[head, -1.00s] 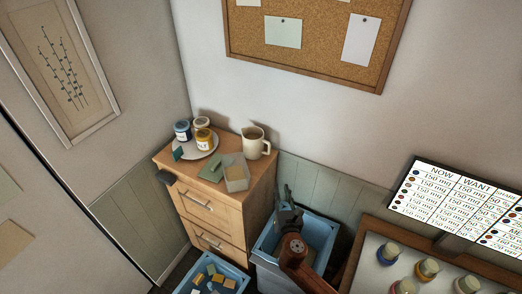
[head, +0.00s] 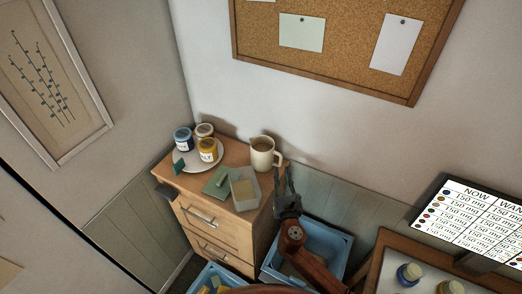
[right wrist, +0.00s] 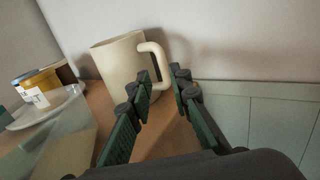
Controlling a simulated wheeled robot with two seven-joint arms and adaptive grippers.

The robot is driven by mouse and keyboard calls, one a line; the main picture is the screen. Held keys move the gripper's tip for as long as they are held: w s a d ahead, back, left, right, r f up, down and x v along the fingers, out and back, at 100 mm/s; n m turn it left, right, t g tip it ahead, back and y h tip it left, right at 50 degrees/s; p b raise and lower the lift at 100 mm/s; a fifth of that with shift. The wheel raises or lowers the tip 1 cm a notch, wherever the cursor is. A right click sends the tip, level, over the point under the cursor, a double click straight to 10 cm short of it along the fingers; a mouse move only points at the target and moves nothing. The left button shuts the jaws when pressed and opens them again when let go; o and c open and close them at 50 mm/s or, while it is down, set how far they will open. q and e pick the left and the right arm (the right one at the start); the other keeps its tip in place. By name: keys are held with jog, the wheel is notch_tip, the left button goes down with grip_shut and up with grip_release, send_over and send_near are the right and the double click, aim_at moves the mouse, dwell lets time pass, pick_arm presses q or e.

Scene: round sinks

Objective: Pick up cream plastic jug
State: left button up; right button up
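The cream plastic jug (head: 263,152) stands upright on the wooden drawer cabinet (head: 228,217), at its back right corner. Its handle points right, toward my right gripper. My right gripper (head: 287,176) is just to the right of the jug and apart from it in the head view. In the right wrist view the jug (right wrist: 120,62) is ahead and slightly left, with its handle (right wrist: 157,62) just beyond the fingertips. The right gripper's fingers (right wrist: 160,80) are apart with nothing between them. My left gripper is not in view.
A plate (head: 183,161) with several paint jars stands left of the jug. A clear container (head: 245,191) and a green pad (head: 216,186) lie in front. Blue bins (head: 330,240) stand below on the right. The wall is close behind the cabinet.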

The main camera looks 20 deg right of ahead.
aim_at(281, 159)
jog(key=x, duration=0.4)
jog(key=shift+w+d+r, duration=0.1)
jog(key=shift+d+r, duration=0.15)
jog(key=shift+r, duration=0.1)
jog(key=x, duration=0.3)
jog(key=shift+w+d+f+p, duration=0.1)
jog(key=shift+w+f+p, duration=0.05)
jog(key=shift+p, duration=0.2)
grip_shut()
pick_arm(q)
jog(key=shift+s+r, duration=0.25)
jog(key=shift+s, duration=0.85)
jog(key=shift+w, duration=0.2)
